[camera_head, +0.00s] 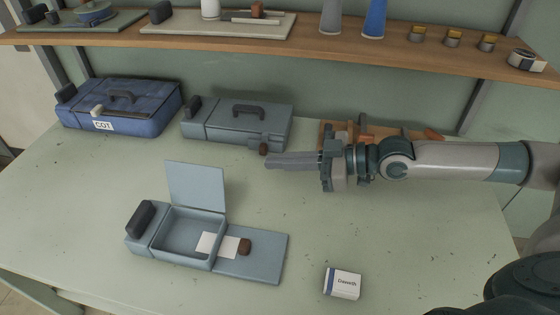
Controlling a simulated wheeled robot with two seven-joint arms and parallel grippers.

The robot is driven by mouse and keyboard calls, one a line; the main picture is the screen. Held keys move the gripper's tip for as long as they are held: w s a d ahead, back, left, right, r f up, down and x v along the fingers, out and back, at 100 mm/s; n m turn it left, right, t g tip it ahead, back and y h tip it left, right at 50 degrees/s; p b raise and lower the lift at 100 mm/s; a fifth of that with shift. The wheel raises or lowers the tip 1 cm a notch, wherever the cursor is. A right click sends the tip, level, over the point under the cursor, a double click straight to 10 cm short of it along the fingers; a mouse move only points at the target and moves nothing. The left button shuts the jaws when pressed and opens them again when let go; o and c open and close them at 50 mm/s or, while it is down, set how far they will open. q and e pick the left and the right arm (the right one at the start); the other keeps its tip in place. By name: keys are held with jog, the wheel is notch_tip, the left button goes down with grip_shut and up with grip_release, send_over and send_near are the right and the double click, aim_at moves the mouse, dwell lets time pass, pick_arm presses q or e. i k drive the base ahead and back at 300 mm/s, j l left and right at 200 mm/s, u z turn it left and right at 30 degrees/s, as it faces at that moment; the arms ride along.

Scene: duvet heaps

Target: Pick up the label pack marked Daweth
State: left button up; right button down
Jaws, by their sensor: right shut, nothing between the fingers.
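A small white label pack (343,283) with a dark blue side band lies on the table near the front, right of centre. Its dark print is small; it ends in "weth", but I cannot read the first letters surely. My right gripper (268,161) comes in from the right, above the back half of the table. Its fingers are shut with nothing between them and point left, well behind the pack and apart from it. My left gripper is not in view.
An open grey case (172,242) with a white card (210,243) and a brown knob stands left of the pack. A blue case marked "COT" (128,104), a closed grey case (215,124) and a wooden tray (325,128) stand behind. A loaded shelf (300,44) spans the back.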

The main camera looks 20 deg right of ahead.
aim_at(337, 282)
jog(key=k+j, duration=0.25)
jog(key=k, duration=0.2)
jog(key=k+j, duration=0.3)
jog(key=k, duration=0.2)
jog(key=k+j, duration=0.25)
jog(key=k, duration=0.2)
